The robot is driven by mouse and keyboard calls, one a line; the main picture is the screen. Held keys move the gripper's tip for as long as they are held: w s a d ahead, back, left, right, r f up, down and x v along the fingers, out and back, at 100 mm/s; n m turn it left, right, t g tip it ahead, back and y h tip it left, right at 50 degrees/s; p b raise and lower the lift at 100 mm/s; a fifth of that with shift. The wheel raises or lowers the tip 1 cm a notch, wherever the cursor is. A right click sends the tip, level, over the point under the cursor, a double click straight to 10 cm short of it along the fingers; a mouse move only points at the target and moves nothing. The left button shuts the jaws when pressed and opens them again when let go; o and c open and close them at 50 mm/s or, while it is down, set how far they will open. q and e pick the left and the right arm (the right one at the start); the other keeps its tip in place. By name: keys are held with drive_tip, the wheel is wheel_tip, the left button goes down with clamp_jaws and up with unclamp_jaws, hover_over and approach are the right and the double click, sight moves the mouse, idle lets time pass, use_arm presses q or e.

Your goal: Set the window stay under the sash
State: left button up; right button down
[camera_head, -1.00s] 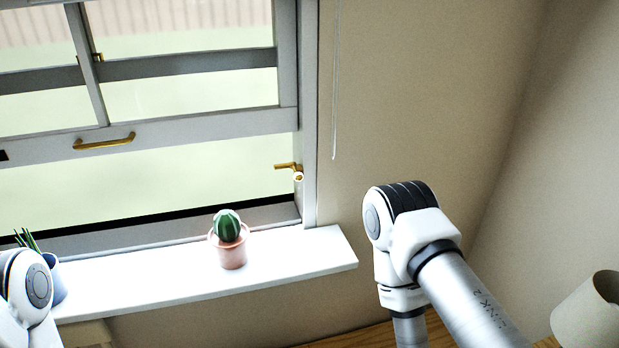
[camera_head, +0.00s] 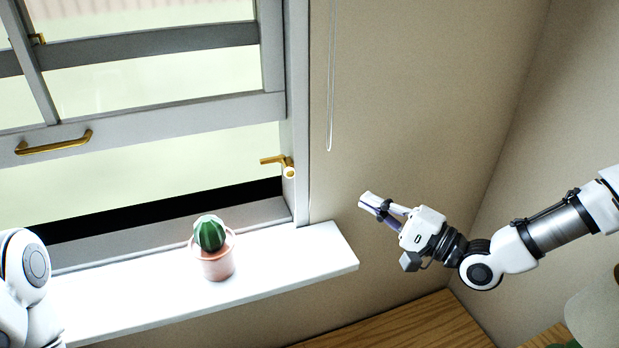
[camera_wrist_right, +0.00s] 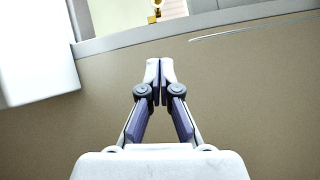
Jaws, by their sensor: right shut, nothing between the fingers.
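The brass window stay (camera_head: 276,161) sits on the right jamb of the window, pointing left into the opening, with a pale round end at its pivot. It also shows in the right wrist view at the top (camera_wrist_right: 154,15). The grey sash (camera_head: 150,123) is raised above it, with a gap between them and a brass pull handle (camera_head: 54,143) on its bottom rail. My right gripper (camera_head: 367,200) is shut and empty, in front of the wall, right of and below the stay. In the right wrist view its fingertips (camera_wrist_right: 159,68) meet. My left gripper is not in view.
A potted cactus (camera_head: 212,251) stands on the white sill (camera_head: 300,258), below the stay. A thin pale cord (camera_head: 330,90) hangs on the wall right of the window. A wooden surface (camera_head: 410,325) lies below. The wall space between gripper and jamb is clear.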

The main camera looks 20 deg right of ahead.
drive_tip(key=shift+w+f, duration=0.1)
drive_tip(key=shift+w, duration=0.1)
drive_tip(key=s+a+p+x, duration=0.1)
drive_tip(key=x, duration=0.5)
drive_tip(key=a+p+x, duration=0.1)
drive_tip(key=x, duration=0.5)
drive_tip(key=shift+s+a+r+p, duration=0.15)
drive_tip(key=shift+a+r+p, duration=0.15)
drive_tip(key=shift+a, duration=0.1)
drive_tip(key=shift+d, duration=0.1)
